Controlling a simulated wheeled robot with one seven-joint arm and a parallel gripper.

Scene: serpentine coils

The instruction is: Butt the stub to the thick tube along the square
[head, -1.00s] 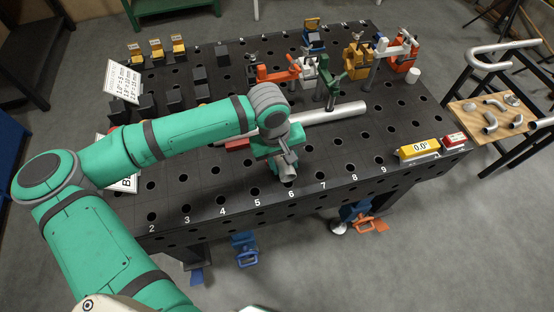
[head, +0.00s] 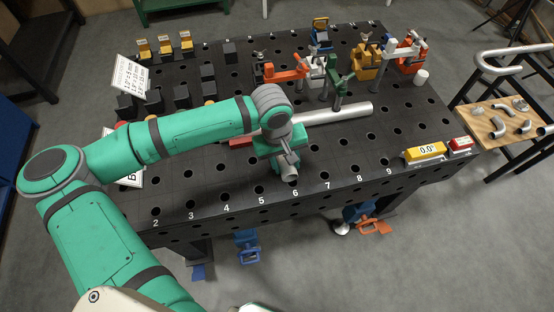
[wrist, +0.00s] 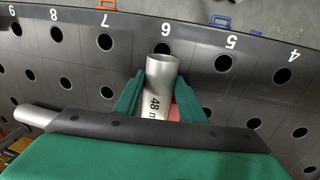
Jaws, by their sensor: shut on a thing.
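The stub (wrist: 160,76) is a short silver tube with "48 m" lettering in the wrist view. My gripper (wrist: 158,100) is shut on it, one green finger on each side. In the head view my gripper (head: 284,162) is low over the table's front part, behind the number 6, and the stub's end (head: 290,178) shows below it. The thick tube (head: 340,113) is a long silver pipe lying behind my gripper, apart from the stub; its end also shows in the wrist view (wrist: 35,115). A red piece (head: 240,141) lies left of my wrist; I cannot tell if it belongs to the square.
A green clamp (head: 338,82) stands beside the thick tube, with orange (head: 287,72) and yellow (head: 365,60) clamps behind. A yellow angle gauge (head: 424,151) sits at the front right. Black blocks stand at the back left.

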